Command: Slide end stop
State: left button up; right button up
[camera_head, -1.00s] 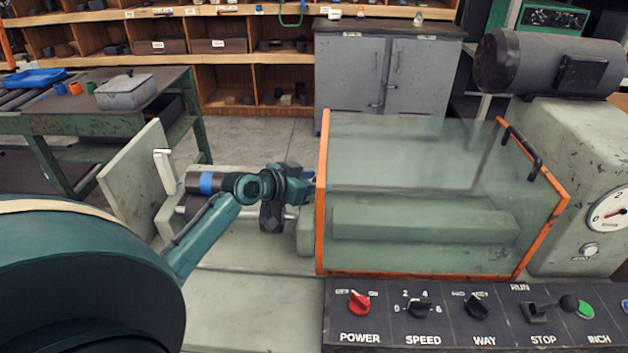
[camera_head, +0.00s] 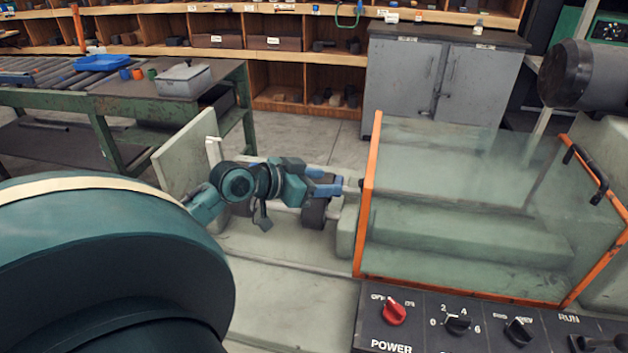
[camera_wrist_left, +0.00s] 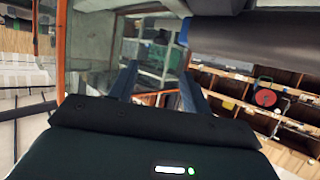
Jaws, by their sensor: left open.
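My left gripper (camera_head: 328,182) reaches right over the machine bed, with its fingers apart and nothing between them. In the left wrist view its fingers (camera_wrist_left: 157,82) also stand apart. A dark block (camera_head: 315,212) sits on the bed just below the fingers; I cannot tell whether it is the end stop. A grey upright block (camera_head: 347,228) stands to its right, beside the guard. A dark pipe (camera_wrist_left: 260,38) with a blue band (camera_wrist_left: 184,32) crosses the upper right of the left wrist view; in the head view my arm hides it. My right gripper is out of view.
A clear guard with an orange frame (camera_head: 366,205) stands right of the gripper. A grey panel (camera_head: 180,160) with a pale handle stands left. A control panel (camera_head: 460,325) lies in front. A green table (camera_head: 130,105) and shelves are behind.

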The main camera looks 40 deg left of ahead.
pick_arm(q)
jog(key=shift+v, duration=0.9)
